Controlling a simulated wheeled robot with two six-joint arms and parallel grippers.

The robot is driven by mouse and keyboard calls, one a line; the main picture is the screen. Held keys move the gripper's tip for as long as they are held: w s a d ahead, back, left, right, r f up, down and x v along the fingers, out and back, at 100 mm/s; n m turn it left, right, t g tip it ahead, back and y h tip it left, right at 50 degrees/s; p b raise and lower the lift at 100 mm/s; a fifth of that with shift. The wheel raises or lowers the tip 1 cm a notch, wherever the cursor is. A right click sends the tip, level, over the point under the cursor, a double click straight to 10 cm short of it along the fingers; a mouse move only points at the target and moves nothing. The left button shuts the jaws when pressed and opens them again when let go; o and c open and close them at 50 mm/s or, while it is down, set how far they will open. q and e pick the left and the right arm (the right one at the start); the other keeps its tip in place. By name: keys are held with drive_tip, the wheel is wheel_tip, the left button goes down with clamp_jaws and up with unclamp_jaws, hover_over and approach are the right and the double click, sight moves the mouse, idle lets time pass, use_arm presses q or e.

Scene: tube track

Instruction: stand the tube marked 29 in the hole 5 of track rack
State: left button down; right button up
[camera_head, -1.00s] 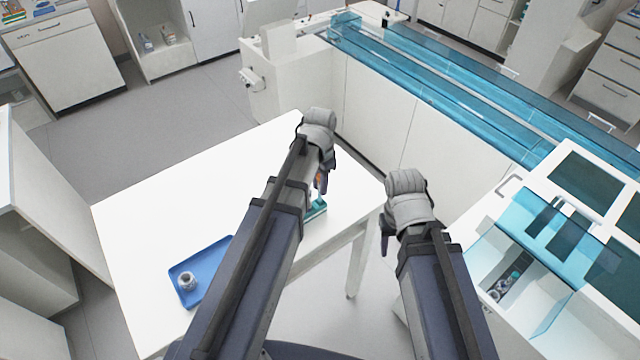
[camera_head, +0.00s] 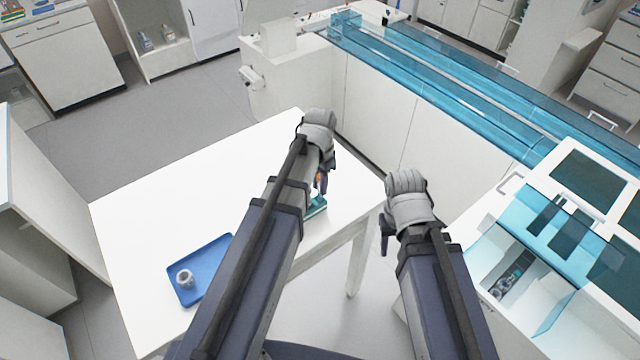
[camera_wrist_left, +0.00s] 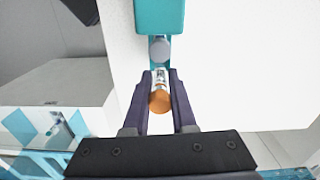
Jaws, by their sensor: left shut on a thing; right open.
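My left gripper (camera_head: 322,182) is shut on a tube with an orange cap (camera_wrist_left: 160,100), which sits between the fingertips in the left wrist view. No number can be read on this tube. The teal rack (camera_head: 316,208) stands on the white table, partly hidden by my left arm. In the left wrist view the rack (camera_wrist_left: 158,14) lies just beyond the fingertips. A grey round top (camera_wrist_left: 159,48) shows at its near end. The rack's hole numbers are not visible, and I cannot tell whether the tube touches it. My right gripper (camera_head: 385,236) is open and empty, right of the table.
A blue tray (camera_head: 205,262) with a small grey-white round item (camera_head: 185,279) is on the white table (camera_head: 150,215). A white machine with a clear blue cover (camera_head: 545,225) stands at the right. A long blue-covered track (camera_head: 450,90) runs behind. The table's left part is clear.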

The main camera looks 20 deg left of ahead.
use_arm(q)
drive_tip(key=shift+f, duration=0.3)
drive_tip(key=shift+f+b, duration=0.3)
drive_tip(key=shift+b, duration=0.25)
drive_tip(key=c, duration=0.7)
unclamp_jaws()
drive_tip(key=shift+o, duration=0.2)
wheel_tip(320, 180, up, 8)
drive_tip(key=p, duration=0.8)
drive_tip(key=shift+f, duration=0.1)
